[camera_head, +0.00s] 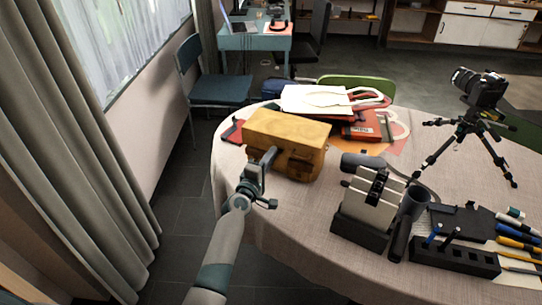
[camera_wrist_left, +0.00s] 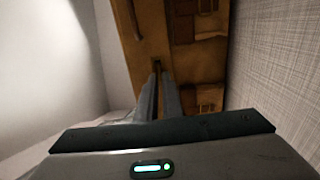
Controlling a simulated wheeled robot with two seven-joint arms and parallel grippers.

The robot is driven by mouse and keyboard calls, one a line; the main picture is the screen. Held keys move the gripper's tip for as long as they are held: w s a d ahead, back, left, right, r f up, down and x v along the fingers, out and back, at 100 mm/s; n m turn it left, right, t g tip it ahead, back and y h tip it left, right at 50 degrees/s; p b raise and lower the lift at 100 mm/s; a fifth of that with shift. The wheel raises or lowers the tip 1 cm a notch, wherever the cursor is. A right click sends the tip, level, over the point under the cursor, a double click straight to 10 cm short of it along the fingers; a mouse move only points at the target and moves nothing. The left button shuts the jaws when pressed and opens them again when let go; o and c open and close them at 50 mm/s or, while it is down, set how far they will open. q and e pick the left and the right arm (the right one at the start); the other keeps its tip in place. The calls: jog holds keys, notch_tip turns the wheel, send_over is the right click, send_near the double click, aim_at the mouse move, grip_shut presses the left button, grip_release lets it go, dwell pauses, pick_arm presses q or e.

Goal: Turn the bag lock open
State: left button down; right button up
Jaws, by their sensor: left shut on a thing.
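A tan-yellow leather bag (camera_head: 285,131) stands on the round table near its left edge. My left gripper (camera_head: 270,157) reaches its front face. In the left wrist view the bag (camera_wrist_left: 180,15) fills the top middle, with buckled pockets on its right part. There the two fingers of my left gripper (camera_wrist_left: 162,85) are close together, their tips at a small dark lock (camera_wrist_left: 157,66) on the bag's front. The fingers are shut on the lock, which they partly hide. My right gripper is not in view.
The table (camera_head: 268,218) has a light cloth. A camera tripod (camera_head: 468,142) stands at the right. A grey device (camera_head: 372,203) and a black pen holder (camera_head: 455,256) are at the front right. Papers and red bags (camera_head: 372,130) lie behind the bag. A curtain (camera_head: 75,140) hangs at the left.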

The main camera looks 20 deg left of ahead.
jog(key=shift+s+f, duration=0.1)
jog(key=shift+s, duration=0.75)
